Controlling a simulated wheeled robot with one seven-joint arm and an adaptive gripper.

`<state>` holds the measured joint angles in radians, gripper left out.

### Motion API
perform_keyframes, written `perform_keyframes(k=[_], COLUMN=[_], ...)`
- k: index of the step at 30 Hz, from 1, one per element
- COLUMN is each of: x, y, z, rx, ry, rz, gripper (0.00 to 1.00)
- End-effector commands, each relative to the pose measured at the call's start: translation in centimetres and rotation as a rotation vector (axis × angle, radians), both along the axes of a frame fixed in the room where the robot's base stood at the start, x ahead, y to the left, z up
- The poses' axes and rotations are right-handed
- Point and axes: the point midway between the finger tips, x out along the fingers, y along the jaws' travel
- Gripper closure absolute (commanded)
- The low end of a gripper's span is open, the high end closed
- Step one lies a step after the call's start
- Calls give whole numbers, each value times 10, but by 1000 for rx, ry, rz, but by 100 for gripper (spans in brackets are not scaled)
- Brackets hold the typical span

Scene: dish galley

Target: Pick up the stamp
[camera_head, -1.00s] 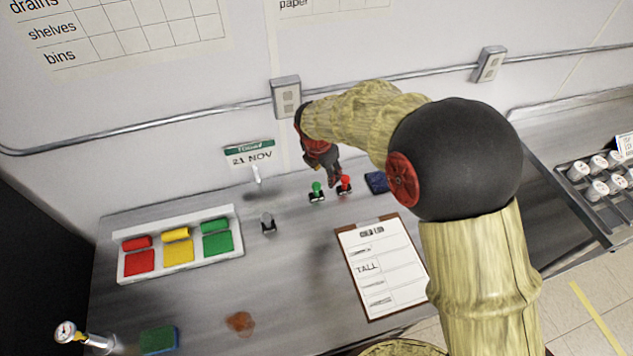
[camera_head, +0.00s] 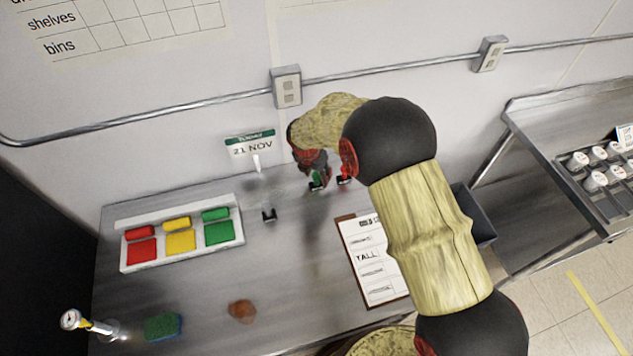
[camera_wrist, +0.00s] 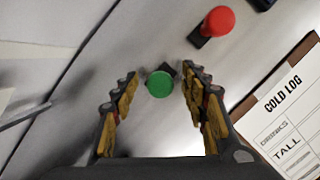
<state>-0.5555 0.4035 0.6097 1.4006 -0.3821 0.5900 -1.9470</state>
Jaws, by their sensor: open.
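A stamp with a round green knob (camera_wrist: 160,84) stands on the steel counter. In the wrist view it lies between the two open fingers of my gripper (camera_wrist: 155,92), near their tips. Whether the fingers touch it I cannot tell. A second stamp with a red knob (camera_wrist: 218,21) stands just beyond the right finger. In the head view my gripper (camera_head: 318,178) points down over the green stamp (camera_head: 316,180), which it partly hides. The red stamp (camera_head: 344,180) shows beside it. A black and grey stamp-like item (camera_head: 269,214) stands apart to the left.
The clipboard with the cold log (camera_head: 368,262) lies to the right of the stamps. A dated sign reading 21 NOV (camera_head: 251,147) is behind on the left.

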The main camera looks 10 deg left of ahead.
Motion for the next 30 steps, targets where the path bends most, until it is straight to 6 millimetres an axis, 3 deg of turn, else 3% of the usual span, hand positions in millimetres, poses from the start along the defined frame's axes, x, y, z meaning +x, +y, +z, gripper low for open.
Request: perform_keyframes(k=[6,30], x=[0,0], y=[0,0], z=[1,1], rx=[1,1], ry=[-1,-1], rz=[0,0], gripper=[57,100])
